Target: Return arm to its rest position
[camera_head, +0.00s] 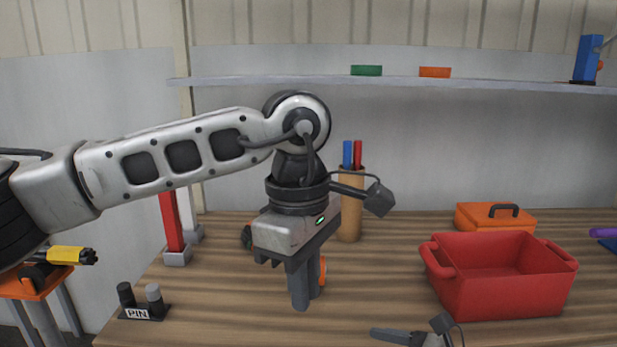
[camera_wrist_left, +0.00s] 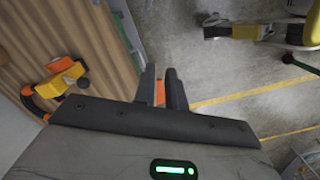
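My left arm reaches in from the left in the head view, with its left gripper (camera_head: 306,288) pointing down above the wooden workbench (camera_head: 210,300). In the left wrist view the two dark fingers of this gripper (camera_wrist_left: 162,78) stand a narrow gap apart. A bit of orange shows between their bases; I cannot tell what it belongs to. I see nothing clearly held. Part of my right gripper (camera_head: 395,335) shows at the bottom edge of the head view; its finger opening cannot be made out.
A red bin (camera_head: 490,300) and an orange toolbox (camera_head: 470,217) stand on the right. A brown holder (camera_head: 350,220) with red and blue sticks stands behind the gripper. A yellow-orange tool (camera_wrist_left: 60,78) lies on the bench. A shelf (camera_head: 300,81) crosses the back.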

